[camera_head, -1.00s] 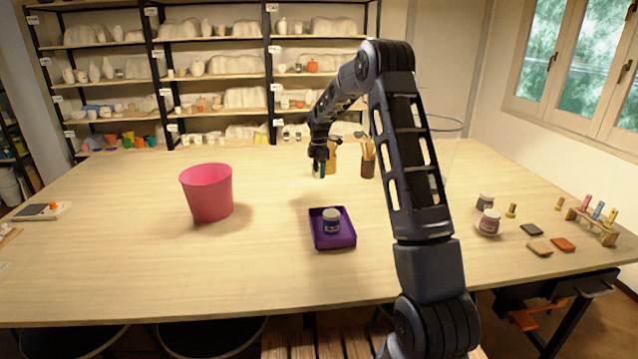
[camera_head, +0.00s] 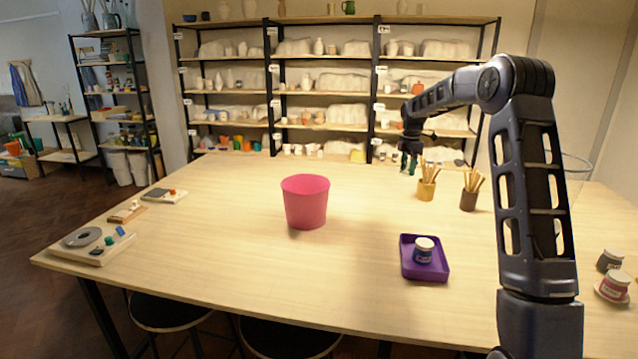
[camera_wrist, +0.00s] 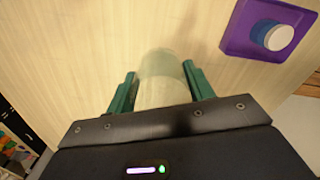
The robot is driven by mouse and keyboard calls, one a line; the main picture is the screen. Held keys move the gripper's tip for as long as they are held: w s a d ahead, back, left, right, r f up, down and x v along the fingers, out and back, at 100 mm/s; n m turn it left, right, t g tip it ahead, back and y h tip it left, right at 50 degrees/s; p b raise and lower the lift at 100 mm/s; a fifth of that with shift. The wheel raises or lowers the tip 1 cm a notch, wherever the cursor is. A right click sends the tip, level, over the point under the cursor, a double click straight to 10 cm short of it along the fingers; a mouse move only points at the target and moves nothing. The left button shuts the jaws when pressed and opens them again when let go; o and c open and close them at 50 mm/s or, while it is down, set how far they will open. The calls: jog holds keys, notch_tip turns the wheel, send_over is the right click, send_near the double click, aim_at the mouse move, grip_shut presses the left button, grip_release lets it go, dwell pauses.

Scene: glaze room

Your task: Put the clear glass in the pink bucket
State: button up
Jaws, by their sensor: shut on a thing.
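The clear glass (camera_wrist: 162,68) shows in the wrist view as a pale, see-through cylinder between the green fingers of my gripper (camera_wrist: 160,85). The gripper is shut on it. In the head view my gripper (camera_head: 409,168) is above the far part of the table, and the glass is too small there to make out clearly. The pink bucket (camera_head: 305,203) stands upright on the table, to the left of the gripper and nearer the camera. Its inside is mostly hidden by its near wall. The bucket is not in the wrist view.
A purple tray (camera_head: 438,273) holding a lidded jar (camera_head: 423,250) sits right of the bucket. Two brush holders (camera_head: 427,190) (camera_head: 468,200) stand near the gripper. A large transparent rim (camera_head: 577,163) shows behind my arm. Table around the bucket is clear.

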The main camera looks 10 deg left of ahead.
jog(key=s+a+n, duration=0.3)
jog(key=a+n, duration=0.3)
jog(key=a, duration=1.3)
jog(key=n, duration=0.6)
send_over(304, 214)
jog(key=w+a, duration=0.1)
jog(key=w, duration=0.5)
jog(key=f, duration=1.9)
jog(key=shift+s+a+f, duration=0.15)
jog(key=shift+a, duration=0.1)
jog(key=shift+f, duration=0.15)
jog(key=o, duration=1.2)
notch_tip(304, 214, up, 12)
jog(key=shift+r, duration=0.15)
